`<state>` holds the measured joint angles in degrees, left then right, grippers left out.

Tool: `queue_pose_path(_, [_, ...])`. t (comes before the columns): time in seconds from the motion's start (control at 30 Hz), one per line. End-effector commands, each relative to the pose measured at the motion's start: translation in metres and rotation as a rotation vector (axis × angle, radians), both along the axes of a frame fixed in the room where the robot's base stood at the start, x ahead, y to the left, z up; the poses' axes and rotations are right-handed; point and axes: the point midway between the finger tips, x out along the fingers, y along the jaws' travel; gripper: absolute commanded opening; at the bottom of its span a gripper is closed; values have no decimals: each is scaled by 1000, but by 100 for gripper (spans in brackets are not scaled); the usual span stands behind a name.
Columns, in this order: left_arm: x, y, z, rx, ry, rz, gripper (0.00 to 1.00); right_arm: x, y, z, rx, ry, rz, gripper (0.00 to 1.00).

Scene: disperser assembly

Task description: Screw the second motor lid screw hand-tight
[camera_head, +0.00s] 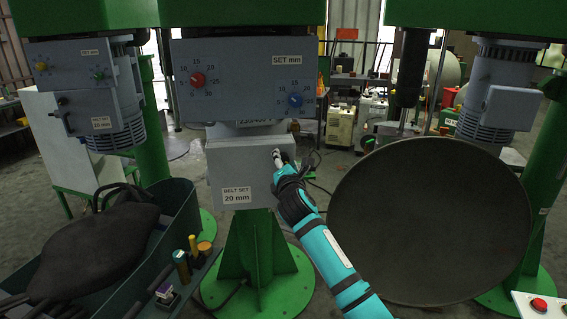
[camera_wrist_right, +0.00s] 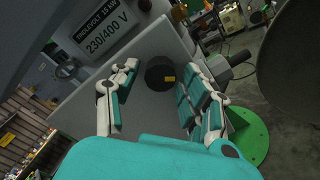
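The grey motor lid (camera_head: 232,165) with the "BELT SET 20 mm" label is on the middle machine, below its dial panel. My right gripper (camera_head: 279,157) is at the lid's upper right part. In the right wrist view, a black round screw head (camera_wrist_right: 159,75) with a yellow mark stands on the grey lid face (camera_wrist_right: 150,108). My right gripper's fingers (camera_wrist_right: 158,85) are spread to either side of it, with gaps visible. In the head view the fingers hide this screw. I cannot pick out the other lid screw. My left gripper is not in view.
A dial panel (camera_head: 242,80) overhangs the lid. A large dark round dish (camera_head: 430,225) stands right of my right arm. A bin (camera_head: 170,222) with a dark bulky thing (camera_head: 95,243) is at left.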

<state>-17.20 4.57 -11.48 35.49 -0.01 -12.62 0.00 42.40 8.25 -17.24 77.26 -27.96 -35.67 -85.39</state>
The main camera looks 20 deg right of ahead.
Motion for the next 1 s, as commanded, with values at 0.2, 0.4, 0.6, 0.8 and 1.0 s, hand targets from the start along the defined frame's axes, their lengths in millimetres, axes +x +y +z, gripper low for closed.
queue_pose_path(0.2, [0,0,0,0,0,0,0,0,0,0,0,0,0,15])
queue_pose_path(0.4, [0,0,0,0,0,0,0,0,0,0,0,1,-1,0])
queue_pose_path(0.6, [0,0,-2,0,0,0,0,0,0,-1,30,-4,-1,0])
queue_pose_path(0.8, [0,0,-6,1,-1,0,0,0,0,-1,124,-20,-1,0])
queue_pose_path(1.0, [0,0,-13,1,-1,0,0,0,0,-1,287,-46,-1,0])
